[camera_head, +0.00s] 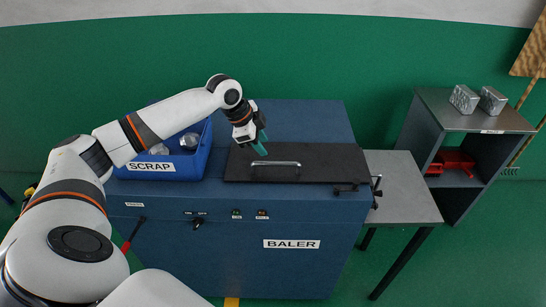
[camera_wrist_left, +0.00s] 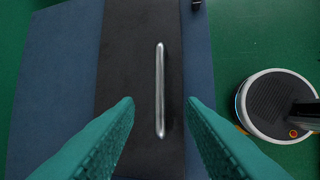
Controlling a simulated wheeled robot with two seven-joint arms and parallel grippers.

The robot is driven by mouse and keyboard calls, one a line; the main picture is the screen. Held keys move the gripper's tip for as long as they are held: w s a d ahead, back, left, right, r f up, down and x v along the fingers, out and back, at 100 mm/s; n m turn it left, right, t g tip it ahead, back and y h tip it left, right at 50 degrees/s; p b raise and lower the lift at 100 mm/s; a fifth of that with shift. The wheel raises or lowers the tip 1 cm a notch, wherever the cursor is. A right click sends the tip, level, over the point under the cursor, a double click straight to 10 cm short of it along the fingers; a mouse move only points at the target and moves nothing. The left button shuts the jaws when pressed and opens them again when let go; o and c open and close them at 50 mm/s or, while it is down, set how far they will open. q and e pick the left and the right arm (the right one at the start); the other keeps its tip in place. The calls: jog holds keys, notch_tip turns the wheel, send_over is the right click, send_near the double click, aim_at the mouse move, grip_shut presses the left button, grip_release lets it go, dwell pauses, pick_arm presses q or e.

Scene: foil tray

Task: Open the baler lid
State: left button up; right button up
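The blue baler (camera_head: 240,255) stands in front of me with its "BALER" label on the front. Its black lid (camera_head: 315,165) lies flat and closed on top. A silver bar handle (camera_head: 276,164) runs along the lid; it also shows in the left wrist view (camera_wrist_left: 160,90). My left gripper (camera_head: 262,150) is above the left part of the lid, near the handle's left end. In the left wrist view its two teal fingers (camera_wrist_left: 160,100) are spread apart, with the handle between them in the picture and nothing held. My right gripper is not in view.
A blue "SCRAP" bin (camera_head: 152,172) with metal pieces sits on the baler's left top. A grey side table (camera_head: 405,190) stands at the right. A grey shelf (camera_head: 450,115) holds two silver bales (camera_head: 463,99) and a red tray (camera_head: 455,160). A red-handled lever (camera_head: 127,245) is on the front left.

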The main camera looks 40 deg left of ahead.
aim_at(273, 164)
pick_arm(q)
jog(key=p+x, duration=0.2)
jog(key=x, duration=0.6)
jog(key=shift+w+f, duration=0.15)
jog(key=shift+f, duration=0.2)
grip_shut()
